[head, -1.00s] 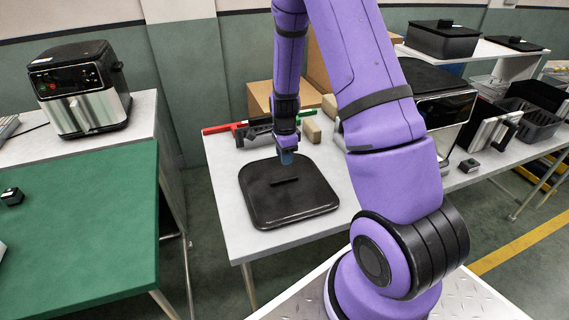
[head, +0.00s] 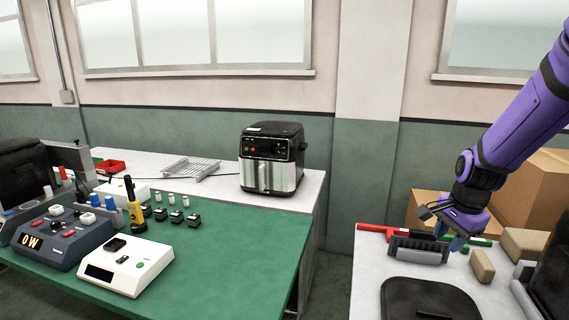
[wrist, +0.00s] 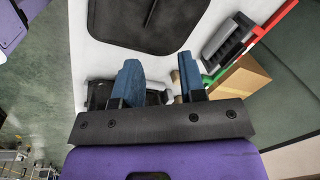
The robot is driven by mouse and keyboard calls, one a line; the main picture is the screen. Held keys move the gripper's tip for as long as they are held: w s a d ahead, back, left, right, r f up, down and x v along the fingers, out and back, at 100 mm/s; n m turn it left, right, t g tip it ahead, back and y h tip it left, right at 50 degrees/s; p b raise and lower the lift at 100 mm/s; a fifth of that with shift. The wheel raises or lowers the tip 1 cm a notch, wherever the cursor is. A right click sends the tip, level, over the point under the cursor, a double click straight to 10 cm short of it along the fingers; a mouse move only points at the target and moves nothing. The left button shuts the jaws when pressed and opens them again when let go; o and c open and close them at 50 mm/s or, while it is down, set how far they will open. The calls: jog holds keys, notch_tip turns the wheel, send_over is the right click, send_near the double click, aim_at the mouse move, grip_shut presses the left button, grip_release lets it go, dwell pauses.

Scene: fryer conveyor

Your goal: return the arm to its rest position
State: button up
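My purple arm comes in from the right edge in the head view, bent down over the right-hand table. My gripper (head: 455,238) hangs above that table, near a grey and black clamp-like tool. In the wrist view my gripper (wrist: 158,82) shows two blue fingers with a clear gap between them, open, with nothing held. The black lid-like tray (head: 430,300) lies on the table in front of the gripper; it also shows in the wrist view (wrist: 150,22), flat on the white surface.
The grey and black tool (head: 419,248), a red and green bar (head: 378,230) and tan blocks (head: 482,266) lie near the gripper. Cardboard boxes (head: 535,190) stand behind. To the left, an air fryer (head: 270,158) and a green table (head: 220,255) with several devices are apart from the arm.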

jog(key=s+a+r+n+t, duration=0.1)
jog(key=s+a+r+n, duration=0.2)
jog(key=s+r+n, duration=0.4)
jog(key=s+a+r+n+t, duration=0.2)
jog(key=s+a+r+n, duration=0.2)
jog(key=s, duration=1.2)
jog(key=shift+r+n, duration=1.5)
jog(key=shift+r, duration=1.9)
